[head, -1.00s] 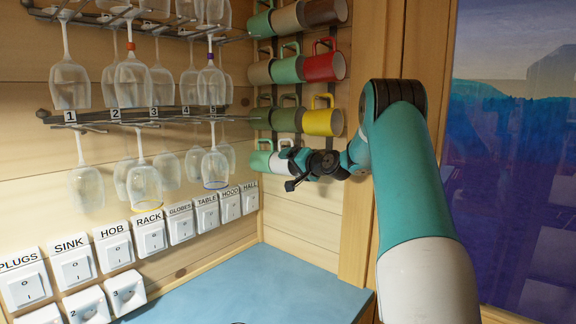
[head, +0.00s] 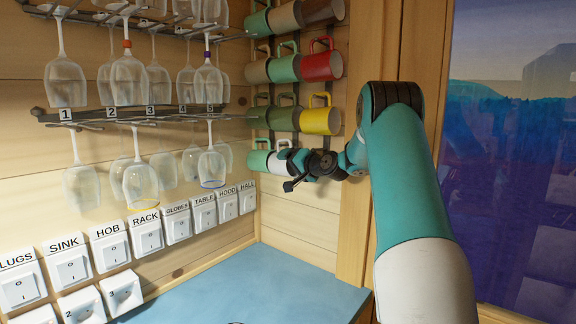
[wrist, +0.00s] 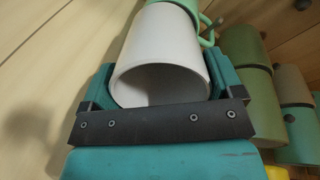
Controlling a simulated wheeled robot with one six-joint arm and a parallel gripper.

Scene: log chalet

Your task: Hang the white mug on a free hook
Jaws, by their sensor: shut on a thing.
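The white mug (head: 279,161) is at the bottom row of the wall mug rack, lying sideways with its handle up, just right of a green mug (head: 259,160). My gripper (head: 300,162) is shut on the white mug from its open end. In the wrist view the white mug (wrist: 160,55) sits between the two teal fingers (wrist: 158,88), its mouth facing the camera. A light green mug (wrist: 188,4) is directly beyond it. Whether the white mug's handle is on a hook is hidden.
Green, brown, red (head: 325,65) and yellow (head: 321,120) mugs hang in rows above, close over my gripper. Upside-down glasses hang from wire racks (head: 130,115) at left. Labelled switches (head: 150,235) line the wall above a blue counter (head: 250,295). A wooden post and window are at right.

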